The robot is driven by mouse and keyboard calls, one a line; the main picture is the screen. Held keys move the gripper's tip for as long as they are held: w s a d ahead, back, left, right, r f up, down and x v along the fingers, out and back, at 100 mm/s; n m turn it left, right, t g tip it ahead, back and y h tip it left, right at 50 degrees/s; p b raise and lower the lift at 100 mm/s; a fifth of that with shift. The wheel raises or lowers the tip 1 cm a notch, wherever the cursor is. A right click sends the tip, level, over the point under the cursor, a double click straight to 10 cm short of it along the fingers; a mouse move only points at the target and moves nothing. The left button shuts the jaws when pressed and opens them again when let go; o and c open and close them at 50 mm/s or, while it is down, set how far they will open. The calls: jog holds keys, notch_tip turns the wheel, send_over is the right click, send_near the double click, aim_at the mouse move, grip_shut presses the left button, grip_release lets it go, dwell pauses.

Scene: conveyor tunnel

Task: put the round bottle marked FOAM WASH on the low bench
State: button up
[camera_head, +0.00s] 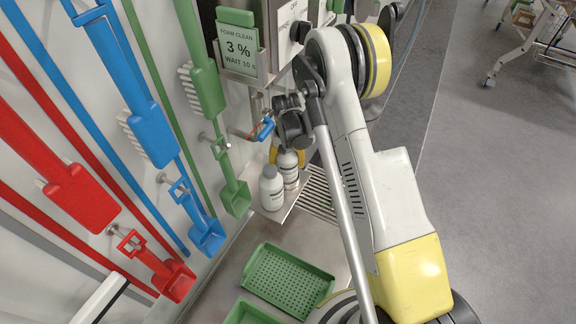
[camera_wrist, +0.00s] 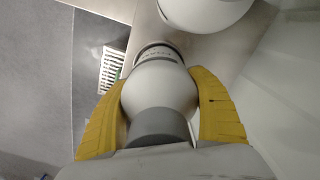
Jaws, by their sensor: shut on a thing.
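My gripper (camera_wrist: 160,105) is shut on a white round bottle (camera_wrist: 158,88) with a grey cap, with a yellow finger on each side. Dark lettering shows at its edge but is too foreshortened to read. In the head view this bottle (camera_head: 288,167) is below my wrist, at a small metal shelf; I cannot tell whether its base touches the shelf. A second white bottle (camera_head: 271,188) stands close beside it and shows at the top of the wrist view (camera_wrist: 205,10). A low steel surface (camera_head: 228,272), which may be the low bench, lies in front.
A green perforated tray (camera_head: 288,282) and another green tray (camera_head: 248,313) lie on the steel surface. A slotted grate (camera_head: 318,195) is right of the bottles. Coloured brushes and scoops hang on the left wall. A foam dispenser (camera_head: 240,45) is above.

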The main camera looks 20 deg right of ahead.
aim_at(287, 157)
jog(key=shift+r+p, duration=0.55)
jog(key=shift+r, duration=0.9)
jog(key=shift+r, duration=0.1)
jog(key=shift+r+p, duration=0.65)
jog(key=shift+r, duration=0.55)
